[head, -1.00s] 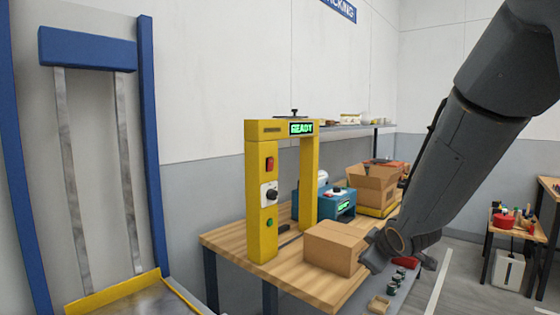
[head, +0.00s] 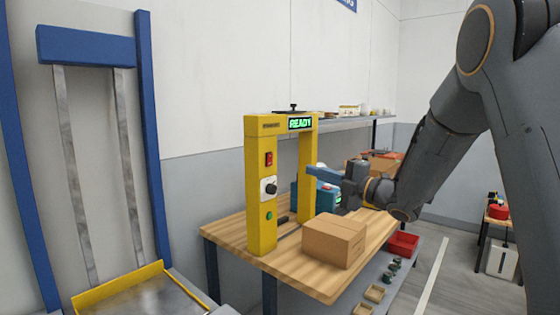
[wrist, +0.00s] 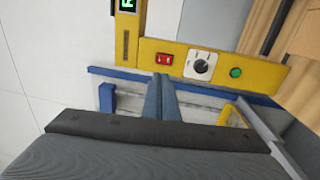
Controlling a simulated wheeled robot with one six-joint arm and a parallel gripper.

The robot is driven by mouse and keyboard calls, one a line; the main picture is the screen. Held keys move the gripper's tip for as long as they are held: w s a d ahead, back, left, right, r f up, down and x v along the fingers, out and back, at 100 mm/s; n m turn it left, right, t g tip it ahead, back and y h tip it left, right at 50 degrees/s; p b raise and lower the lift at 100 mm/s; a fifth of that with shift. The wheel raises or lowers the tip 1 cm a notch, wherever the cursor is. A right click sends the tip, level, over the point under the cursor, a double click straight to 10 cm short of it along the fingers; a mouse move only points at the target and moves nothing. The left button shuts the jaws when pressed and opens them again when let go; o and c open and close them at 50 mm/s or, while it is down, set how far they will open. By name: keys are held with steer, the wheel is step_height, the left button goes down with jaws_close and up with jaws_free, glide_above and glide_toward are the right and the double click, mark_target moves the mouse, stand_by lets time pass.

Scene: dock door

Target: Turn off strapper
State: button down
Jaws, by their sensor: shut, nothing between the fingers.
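The strapper (head: 262,190) is a yellow arch on the wooden bench, with a green READY display (head: 300,124) lit at its top. Its left post carries a red rocker switch (head: 268,159), a black knob on a white plate (head: 270,188) and a green button (head: 269,216). In the wrist view the red switch (wrist: 164,59), knob (wrist: 200,66) and green button (wrist: 236,72) lie in a row, beyond the fingers. My gripper (head: 311,170) is shut and empty, beside the arch's right post, pointing left; its blue fingers also show in the wrist view (wrist: 162,80).
A closed cardboard box (head: 334,240) sits on the bench (head: 285,277) right of the strapper, below my arm. A teal machine (head: 300,194) stands behind the arch. A blue frame with a yellow-edged platform (head: 115,287) stands at the left. A red bin (head: 403,244) is below the bench's right side.

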mark_target(271, 157)
steer(key=shift+w+a, duration=0.1)
steer(key=p+x, duration=0.5)
steer(key=x, duration=0.8)
steer(key=shift+w+a+r+p, duration=0.1)
steer(key=shift+w+a+p, duration=0.1)
steer(key=shift+a+p, duration=0.15)
